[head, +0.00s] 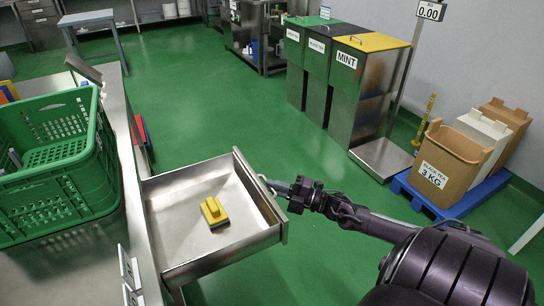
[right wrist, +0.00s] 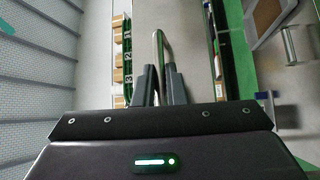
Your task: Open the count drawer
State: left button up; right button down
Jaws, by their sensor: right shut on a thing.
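The steel count drawer (head: 180,240) stands pulled well out from the steel bench in the head view, and its inside shows. A yellow block-like thing with a dark base (head: 214,212) lies on the drawer floor. My right gripper (head: 274,187) is at the drawer's front panel, with its arm coming in from the right. In the right wrist view my right gripper (right wrist: 161,78) has its two fingers closed on the drawer's bent metal handle (right wrist: 159,42). My left gripper is not in view.
A green crate (head: 75,190) stands on the steel bench (head: 118,110) at the left. Steel bins, one marked MINT (head: 368,85), stand at the back. Cartons (head: 447,165) sit on a blue pallet (head: 410,192) at the right. Green floor is clear between.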

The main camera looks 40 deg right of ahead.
jog(key=shift+f, duration=0.1)
jog(key=c, duration=1.5)
grip_release()
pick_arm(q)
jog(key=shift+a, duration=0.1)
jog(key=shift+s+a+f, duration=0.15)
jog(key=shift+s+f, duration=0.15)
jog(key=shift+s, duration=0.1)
pick_arm(e)
jog(key=v, duration=0.8)
jog(key=shift+a, duration=0.1)
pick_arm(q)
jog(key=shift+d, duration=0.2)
